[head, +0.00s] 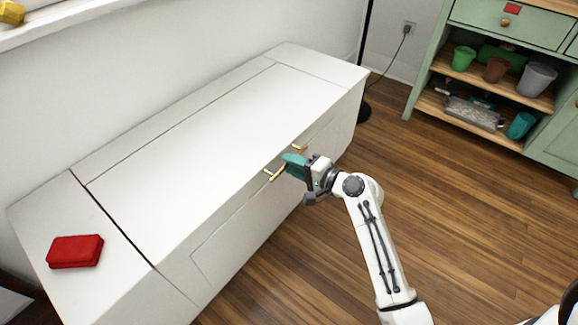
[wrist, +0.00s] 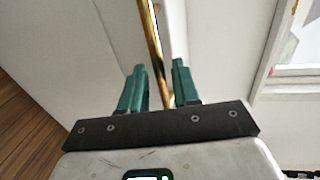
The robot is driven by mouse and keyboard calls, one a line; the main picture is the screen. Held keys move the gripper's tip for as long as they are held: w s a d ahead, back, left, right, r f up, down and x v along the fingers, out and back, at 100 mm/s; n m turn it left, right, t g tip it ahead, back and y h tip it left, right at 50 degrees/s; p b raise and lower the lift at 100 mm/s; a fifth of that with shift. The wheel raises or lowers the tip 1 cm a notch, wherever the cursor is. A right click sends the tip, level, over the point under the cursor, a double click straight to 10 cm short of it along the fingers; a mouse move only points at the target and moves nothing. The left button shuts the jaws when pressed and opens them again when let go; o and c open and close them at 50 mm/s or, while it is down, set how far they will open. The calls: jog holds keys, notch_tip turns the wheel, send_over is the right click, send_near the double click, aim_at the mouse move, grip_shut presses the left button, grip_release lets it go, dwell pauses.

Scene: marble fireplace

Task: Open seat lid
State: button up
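The seat is a long white bench (head: 210,235) along the wall. Its lid (head: 190,135) is a flat panel lying flush in the top, closed. A gold bar handle (head: 270,176) sits at the lid's front edge; its middle is hidden behind my gripper in the head view. My gripper (head: 290,163) is at this handle, with teal fingers. In the wrist view the gold handle (wrist: 153,38) runs between the two fingers of my gripper (wrist: 158,72). The fingers are apart, with gaps visible beside the bar.
A red box-like object (head: 75,251) lies on the bench top left of the lid. A green shelf unit (head: 430,65) with pots stands at right. A black pole (head: 366,60) stands behind the bench's far end. The wooden floor (head: 440,190) in front is clear.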

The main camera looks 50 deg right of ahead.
jog(key=shift+w+f, duration=0.15)
jog(key=shift+w, duration=0.6)
jog(key=shift+c, duration=0.2)
grip_shut()
